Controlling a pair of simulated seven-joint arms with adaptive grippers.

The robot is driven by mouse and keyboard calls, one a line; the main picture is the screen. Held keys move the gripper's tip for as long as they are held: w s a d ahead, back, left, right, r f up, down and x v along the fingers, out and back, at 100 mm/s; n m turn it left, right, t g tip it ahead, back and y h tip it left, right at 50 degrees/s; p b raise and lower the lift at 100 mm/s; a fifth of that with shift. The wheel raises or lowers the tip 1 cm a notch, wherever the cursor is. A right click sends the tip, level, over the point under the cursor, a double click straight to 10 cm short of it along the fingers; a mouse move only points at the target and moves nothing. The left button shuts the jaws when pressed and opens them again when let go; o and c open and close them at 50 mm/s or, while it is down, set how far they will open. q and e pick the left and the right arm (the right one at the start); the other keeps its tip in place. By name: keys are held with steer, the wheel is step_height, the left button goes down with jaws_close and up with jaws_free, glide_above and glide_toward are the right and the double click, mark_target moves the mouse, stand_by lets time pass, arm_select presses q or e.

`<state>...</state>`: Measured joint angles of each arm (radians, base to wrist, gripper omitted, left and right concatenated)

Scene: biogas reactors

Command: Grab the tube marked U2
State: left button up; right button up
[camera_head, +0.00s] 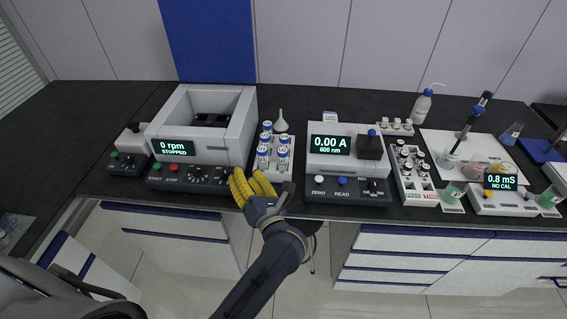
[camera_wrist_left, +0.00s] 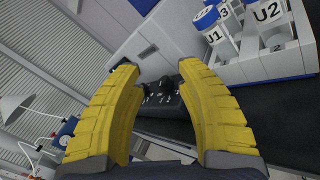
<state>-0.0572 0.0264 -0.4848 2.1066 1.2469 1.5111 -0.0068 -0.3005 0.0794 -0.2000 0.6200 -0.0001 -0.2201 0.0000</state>
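My left gripper (camera_head: 250,178) has yellow fingers and is at the bench's front edge, just left of and in front of the white tube rack (camera_head: 274,175). In the left wrist view the fingers (camera_wrist_left: 157,67) are apart with nothing between them. A tube marked U2 (camera_wrist_left: 267,13) stands in the rack at the upper right of the wrist view, partly cut off by the frame. A blue-capped tube (camera_wrist_left: 213,32) that reads U1 stands left of it. My right gripper is not in view.
A centrifuge (camera_head: 205,120) reading 0 rpm stands left of the rack. A photometer (camera_head: 338,150) stands to its right. A funnel (camera_head: 281,122) is behind the rack. Further right are a vial rack (camera_head: 412,172), bottle (camera_head: 421,108) and meter (camera_head: 500,195).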

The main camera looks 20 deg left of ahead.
mark_target(283, 158)
arm_select(q)
steer(key=w+d+n+h, duration=0.1)
steer(key=w+d+h, duration=0.1)
steer(key=d, duration=0.1)
steer(key=w+d+n+h, duration=0.1)
steer(key=w+d+h, duration=0.1)
steer(key=d+h, duration=0.1)
steer(key=w+d+r+n+g+h, duration=0.1)
steer(key=w+d+h, duration=0.1)
steer(key=d, duration=0.1)
steer(key=shift+w+d, duration=0.15)
steer(key=shift+d, duration=0.05)
steer(key=shift+x, duration=3.6)
steer(key=shift+o, duration=0.2)
steer(key=shift+d, duration=0.1)
steer(key=c, duration=0.8)
